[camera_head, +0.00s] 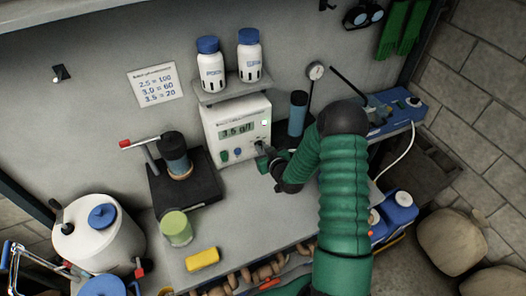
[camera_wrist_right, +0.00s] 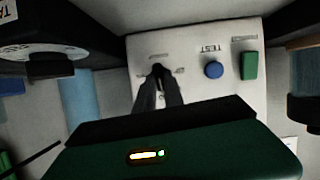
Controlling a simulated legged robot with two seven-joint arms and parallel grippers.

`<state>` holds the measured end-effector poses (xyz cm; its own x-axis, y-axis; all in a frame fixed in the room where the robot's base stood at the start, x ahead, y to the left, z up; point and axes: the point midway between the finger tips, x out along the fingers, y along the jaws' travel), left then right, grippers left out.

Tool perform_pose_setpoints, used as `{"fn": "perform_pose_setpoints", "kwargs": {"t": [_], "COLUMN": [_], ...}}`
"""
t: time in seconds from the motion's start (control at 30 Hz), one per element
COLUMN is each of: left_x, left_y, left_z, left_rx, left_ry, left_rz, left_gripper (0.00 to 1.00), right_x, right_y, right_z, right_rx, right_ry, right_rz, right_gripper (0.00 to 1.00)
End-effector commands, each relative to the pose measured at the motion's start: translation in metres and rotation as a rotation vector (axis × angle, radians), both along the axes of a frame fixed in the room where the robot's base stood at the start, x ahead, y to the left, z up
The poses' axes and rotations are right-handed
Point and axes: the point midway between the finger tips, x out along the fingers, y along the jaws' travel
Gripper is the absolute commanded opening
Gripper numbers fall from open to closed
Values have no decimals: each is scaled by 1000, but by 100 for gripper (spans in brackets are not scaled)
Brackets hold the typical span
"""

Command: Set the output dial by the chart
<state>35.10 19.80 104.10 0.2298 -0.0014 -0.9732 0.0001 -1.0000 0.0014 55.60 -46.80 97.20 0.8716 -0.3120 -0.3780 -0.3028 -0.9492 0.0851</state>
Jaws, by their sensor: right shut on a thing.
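The white controller box (camera_head: 237,130) stands against the back wall, with a display (camera_head: 236,132) that appears to read 3.5 g/l. The chart (camera_head: 156,85) on the wall reads 2.5 = 100, 3.0 = 60, 3.5 = 20. My right gripper (camera_head: 263,161) is at the lower right of the box front. In the right wrist view the gripper (camera_wrist_right: 159,80) is shut on the small dark output dial (camera_wrist_right: 158,69); its fingers cover most of it, so its setting cannot be read. A blue TEST button (camera_wrist_right: 213,70) and a green switch (camera_wrist_right: 249,66) sit beside it. My left gripper is not in view.
Two white bottles (camera_head: 210,68) stand on a shelf above the box. A black stand (camera_head: 185,185) with a blue cylinder is left of it. A green-lidded jar (camera_head: 176,228) and a yellow block (camera_head: 202,259) lie nearer.

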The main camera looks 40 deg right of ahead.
Motion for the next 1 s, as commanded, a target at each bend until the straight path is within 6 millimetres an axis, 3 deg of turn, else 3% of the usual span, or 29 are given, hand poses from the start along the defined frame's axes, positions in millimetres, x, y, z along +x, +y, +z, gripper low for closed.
{"fn": "perform_pose_setpoints", "kwargs": {"t": [0.03, 1.0], "left_x": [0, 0], "left_y": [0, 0], "left_z": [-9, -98], "left_rx": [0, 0], "left_ry": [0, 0], "left_rz": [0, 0], "left_gripper": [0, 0], "right_x": [-2, 0], "right_y": [5, 12], "right_z": [-11, -18], "right_rx": [-33, -909], "right_ry": [28, 308], "right_rz": [7, 7], "right_gripper": [0, 0]}}
